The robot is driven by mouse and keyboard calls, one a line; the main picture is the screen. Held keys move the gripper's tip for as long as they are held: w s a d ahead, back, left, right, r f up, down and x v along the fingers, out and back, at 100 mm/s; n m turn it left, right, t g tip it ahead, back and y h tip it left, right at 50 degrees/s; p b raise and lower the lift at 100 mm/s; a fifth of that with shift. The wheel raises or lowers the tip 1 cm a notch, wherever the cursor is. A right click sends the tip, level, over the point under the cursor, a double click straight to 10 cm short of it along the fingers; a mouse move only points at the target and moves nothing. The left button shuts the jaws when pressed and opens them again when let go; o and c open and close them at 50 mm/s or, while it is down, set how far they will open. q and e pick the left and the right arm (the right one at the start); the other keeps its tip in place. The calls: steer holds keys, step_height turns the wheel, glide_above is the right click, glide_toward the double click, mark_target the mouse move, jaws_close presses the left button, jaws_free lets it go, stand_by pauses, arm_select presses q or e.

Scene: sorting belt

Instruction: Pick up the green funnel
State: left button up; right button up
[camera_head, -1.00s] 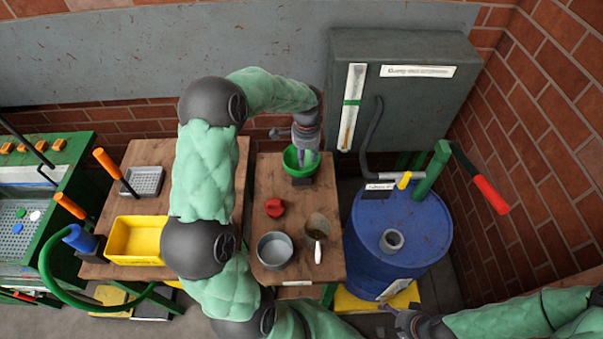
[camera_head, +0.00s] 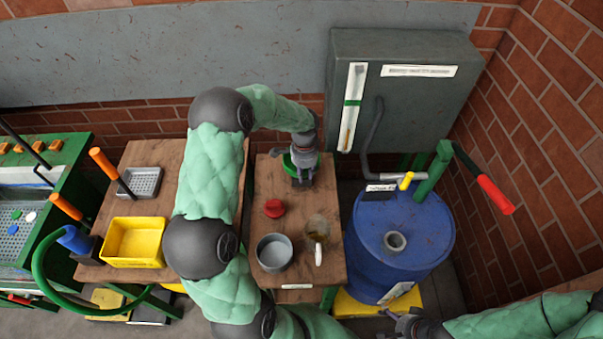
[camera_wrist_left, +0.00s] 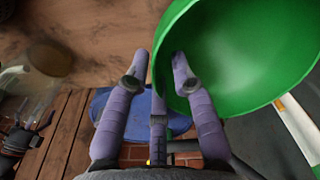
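The green funnel (camera_head: 289,162) stands at the back of the small wooden table, mostly hidden under my left gripper (camera_head: 302,178) in the head view. In the left wrist view the funnel's wide green bowl (camera_wrist_left: 250,50) fills the upper right. My left gripper's fingers straddle its rim: one fingertip is outside the wall and one is inside the bowl. The fingers are apart, with gaps to the wall visible. My right gripper (camera_head: 398,322) is at the bottom edge of the head view, far from the funnel; its fingers are unclear.
On the small table (camera_head: 263,205) are a red object (camera_head: 274,208), a grey bowl (camera_head: 274,252) and a clear jug (camera_head: 317,232). A blue drum (camera_head: 420,240) stands to the right, a grey cabinet (camera_head: 400,110) behind. A yellow bin (camera_head: 134,238) is at left.

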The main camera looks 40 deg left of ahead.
arm_select(q)
jaws_close()
step_height(320, 180, up, 10)
steer(key=shift+p, duration=1.15)
stand_by(0.7)
